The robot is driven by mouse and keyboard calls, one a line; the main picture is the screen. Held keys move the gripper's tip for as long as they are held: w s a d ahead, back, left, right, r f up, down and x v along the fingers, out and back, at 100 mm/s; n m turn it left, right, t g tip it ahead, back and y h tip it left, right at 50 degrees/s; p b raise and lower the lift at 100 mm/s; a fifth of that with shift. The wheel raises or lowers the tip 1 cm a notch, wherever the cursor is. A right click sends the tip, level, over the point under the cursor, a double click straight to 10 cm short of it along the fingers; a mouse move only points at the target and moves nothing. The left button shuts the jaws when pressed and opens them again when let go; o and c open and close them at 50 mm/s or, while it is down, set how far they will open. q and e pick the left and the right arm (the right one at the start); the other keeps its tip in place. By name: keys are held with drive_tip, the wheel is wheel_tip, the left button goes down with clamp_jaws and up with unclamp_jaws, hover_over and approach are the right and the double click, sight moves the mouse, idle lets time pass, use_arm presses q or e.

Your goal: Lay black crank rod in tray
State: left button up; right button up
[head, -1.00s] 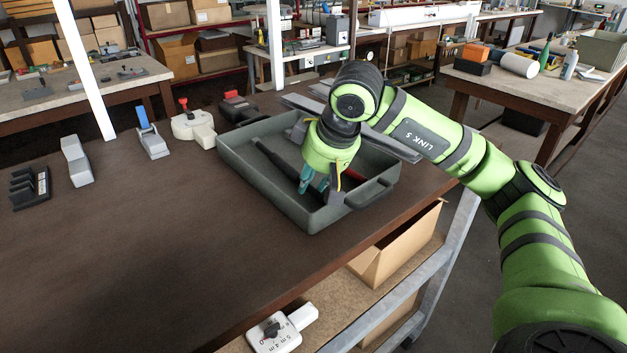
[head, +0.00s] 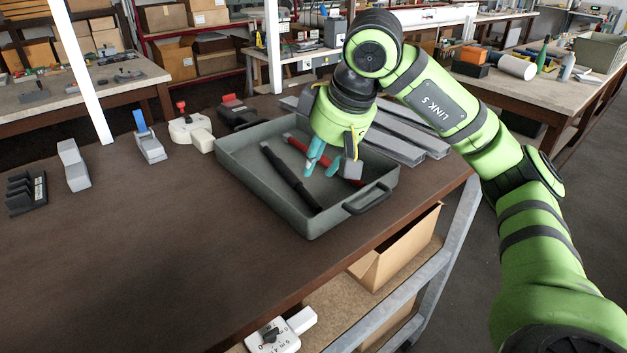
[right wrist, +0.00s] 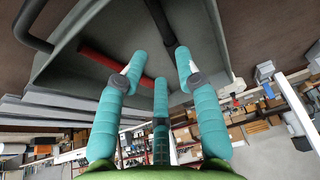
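The black crank rod (head: 289,178) lies flat on the floor of the grey tray (head: 258,195), slanting from its back left towards the front wall. It also shows at the top of the right wrist view (right wrist: 161,20). A red rod (head: 297,146) lies behind it in the tray, partly hidden by my right gripper; it also shows in the right wrist view (right wrist: 102,60). My right gripper (head: 318,166) hangs over the tray, with teal fingers spread and nothing between them, clear of the black rod. My left gripper is not in view.
Grey metal profiles (head: 400,142) lie behind and right of the tray. A white device with a red knob (head: 191,130), a blue-handled device (head: 149,140) and a black rack (head: 27,191) stand along the left. The brown tabletop (head: 130,250) in front is clear.

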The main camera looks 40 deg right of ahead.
drive_tip(key=shift+v, duration=2.25)
